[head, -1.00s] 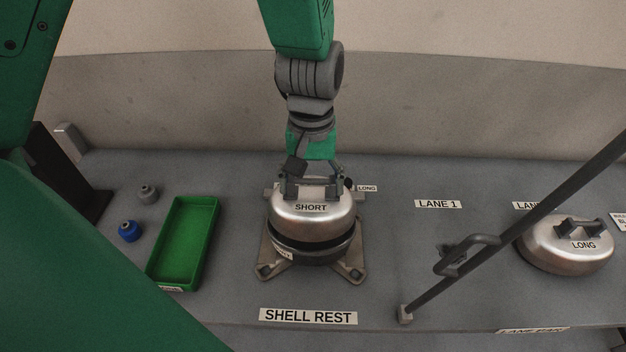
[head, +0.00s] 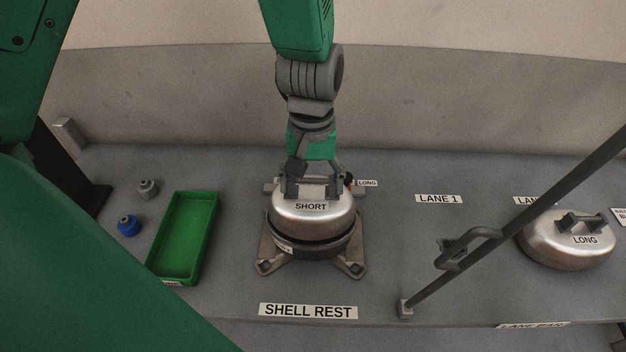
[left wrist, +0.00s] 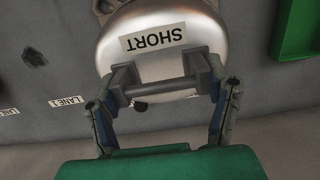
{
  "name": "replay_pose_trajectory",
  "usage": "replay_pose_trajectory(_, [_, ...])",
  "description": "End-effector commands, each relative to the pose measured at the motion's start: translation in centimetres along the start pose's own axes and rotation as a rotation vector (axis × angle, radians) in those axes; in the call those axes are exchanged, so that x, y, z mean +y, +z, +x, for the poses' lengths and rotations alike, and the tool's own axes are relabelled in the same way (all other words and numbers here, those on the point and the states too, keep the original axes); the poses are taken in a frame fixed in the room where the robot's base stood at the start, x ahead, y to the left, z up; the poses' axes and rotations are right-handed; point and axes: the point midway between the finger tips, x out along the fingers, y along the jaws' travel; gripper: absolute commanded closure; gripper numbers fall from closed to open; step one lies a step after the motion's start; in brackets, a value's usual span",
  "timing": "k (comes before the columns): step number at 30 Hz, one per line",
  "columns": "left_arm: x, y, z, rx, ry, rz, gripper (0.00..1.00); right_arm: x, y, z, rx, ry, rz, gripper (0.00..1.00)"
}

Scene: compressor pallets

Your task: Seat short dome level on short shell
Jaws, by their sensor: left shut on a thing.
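The short dome (head: 311,212) is a silver cap labelled SHORT in the head view. It sits over the black short shell (head: 312,247) on the shell rest (head: 268,255), and it looks about level. My left gripper (head: 313,187) is shut on the dome's handle from above. In the left wrist view the fingers (left wrist: 165,90) close on both ends of the handle bar, with the dome (left wrist: 165,50) beyond. The far side of the seam is hidden, so full contact all round cannot be told. My right gripper is not in view.
A long dome (head: 567,240) stands at the right behind a slanted dark bar (head: 520,221). An empty green tray (head: 182,240) lies left of the rest, with a blue fitting (head: 129,226) and a grey fitting (head: 148,188) beside it. The bench around LANE 1 (head: 439,199) is clear.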

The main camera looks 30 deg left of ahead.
Motion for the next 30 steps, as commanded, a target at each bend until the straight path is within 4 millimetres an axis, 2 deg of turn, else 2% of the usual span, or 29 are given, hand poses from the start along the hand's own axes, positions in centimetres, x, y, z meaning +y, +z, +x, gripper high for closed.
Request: replay_pose_trajectory(30, [0.0, -0.1, 1.2, 0.001, 0.001, 0.000, 0.81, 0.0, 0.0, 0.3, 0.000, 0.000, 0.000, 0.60])
